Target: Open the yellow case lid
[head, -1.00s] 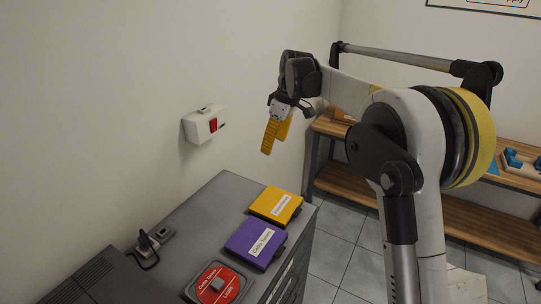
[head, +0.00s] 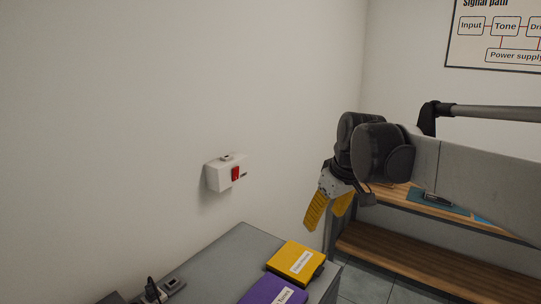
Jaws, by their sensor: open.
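The yellow case (head: 296,262) lies flat on the grey cabinet top near its right edge, with a white label on its lid. The lid looks shut. My gripper (head: 328,212) hangs in the air above and slightly right of the yellow case, its yellow fingers spread and pointing down. Nothing is between the fingers, and they are apart from the case.
A purple case (head: 274,293) lies just in front of the yellow one, cut by the picture's lower edge. A white wall box with a red switch (head: 226,173) is on the left wall. A plug and socket (head: 160,290) sit at the cabinet's left. A wooden shelf unit (head: 400,250) stands behind.

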